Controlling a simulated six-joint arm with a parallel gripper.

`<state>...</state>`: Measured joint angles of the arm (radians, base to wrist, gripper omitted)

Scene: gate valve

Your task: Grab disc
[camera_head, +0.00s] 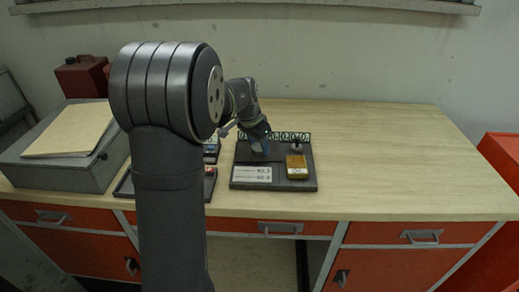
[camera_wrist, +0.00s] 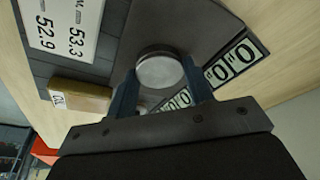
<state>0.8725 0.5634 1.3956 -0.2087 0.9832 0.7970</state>
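The disc (camera_wrist: 160,68) is a round, silvery metal piece with a flat top face, seen in the wrist view near the dark board (camera_wrist: 205,25). My gripper (camera_wrist: 160,72) has its two blue fingers spread, one on each side of the disc. The fingertips are very close to the disc's edge; I cannot tell whether they touch it. In the head view my gripper (camera_head: 261,146) is low over the back left part of the board (camera_head: 240,185), and it partly hides the disc there.
A yellow block (camera_head: 297,166) labelled "OIL" and a white number plate (camera_head: 252,174) are on the board. Number tags (camera_wrist: 238,58) line its back edge. A dark tray (camera_head: 125,187) is to the left, beside a grey box (camera_head: 60,165). The wooden top is clear at right.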

